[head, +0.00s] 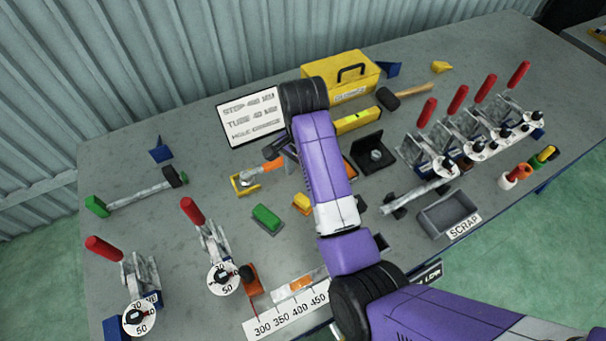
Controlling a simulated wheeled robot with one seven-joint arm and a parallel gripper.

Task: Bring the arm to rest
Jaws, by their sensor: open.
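My purple arm (325,165) reaches in from the lower right and is bent at a black joint near the bench's front edge. Its forearm runs up over the middle of the grey bench (175,235) to a black wrist joint (303,97).
Toggle clamps with red handles stand at the left (137,285) and right (465,130). Bare bench shows at left centre.

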